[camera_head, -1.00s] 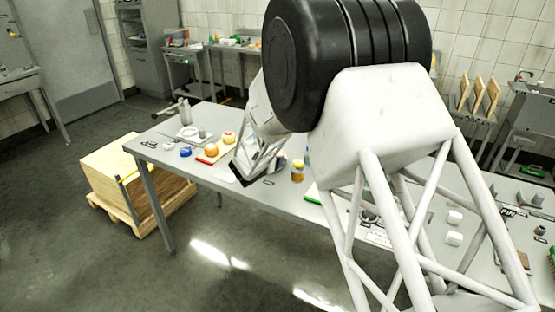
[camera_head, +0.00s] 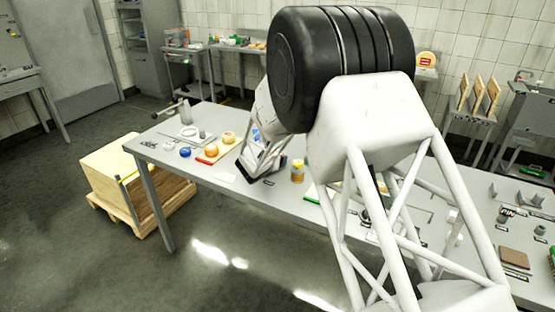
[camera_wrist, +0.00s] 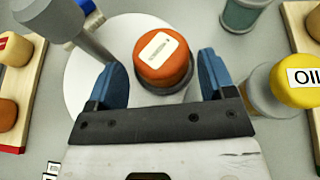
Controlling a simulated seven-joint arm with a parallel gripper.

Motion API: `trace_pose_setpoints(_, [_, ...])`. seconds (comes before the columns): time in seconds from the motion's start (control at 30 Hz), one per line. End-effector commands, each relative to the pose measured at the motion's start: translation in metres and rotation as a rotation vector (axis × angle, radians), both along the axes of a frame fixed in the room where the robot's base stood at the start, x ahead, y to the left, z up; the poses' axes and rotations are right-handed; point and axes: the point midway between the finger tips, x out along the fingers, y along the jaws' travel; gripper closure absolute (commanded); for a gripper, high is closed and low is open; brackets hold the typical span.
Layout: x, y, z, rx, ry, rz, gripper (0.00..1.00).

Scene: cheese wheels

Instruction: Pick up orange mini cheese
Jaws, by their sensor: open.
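The orange mini cheese (camera_wrist: 163,58) is a short orange-red cylinder with a pale label on top. In the wrist view it stands on a round white board (camera_wrist: 84,78). My gripper (camera_wrist: 164,70) is open, its two blue fingers on either side of the cheese. A gap shows at each side, and the cheese is not gripped. In the head view my gripper (camera_head: 262,160) is low over the table; the cheese cannot be made out there.
A grey rod with a wide head (camera_wrist: 95,42) is close to the left finger. A yellow-capped oil bottle (camera_wrist: 297,82) stands right, and a dark grey-green container (camera_wrist: 241,15) behind. Wooden boards with cheeses lie at left (camera_wrist: 34,68) and right (camera_wrist: 299,35). The table (camera_head: 225,190) has bare room in front.

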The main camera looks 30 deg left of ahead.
Motion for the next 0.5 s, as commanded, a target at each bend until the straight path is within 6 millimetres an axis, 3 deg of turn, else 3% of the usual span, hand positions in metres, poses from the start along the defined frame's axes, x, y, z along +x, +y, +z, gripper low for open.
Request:
trace_pose_setpoints(0.2, [0.015,0.001,-0.007,0.000,0.000,-0.001,0.24])
trace_pose_setpoints(0.5, [0.018,0.001,-0.007,0.001,0.000,0.000,0.24])
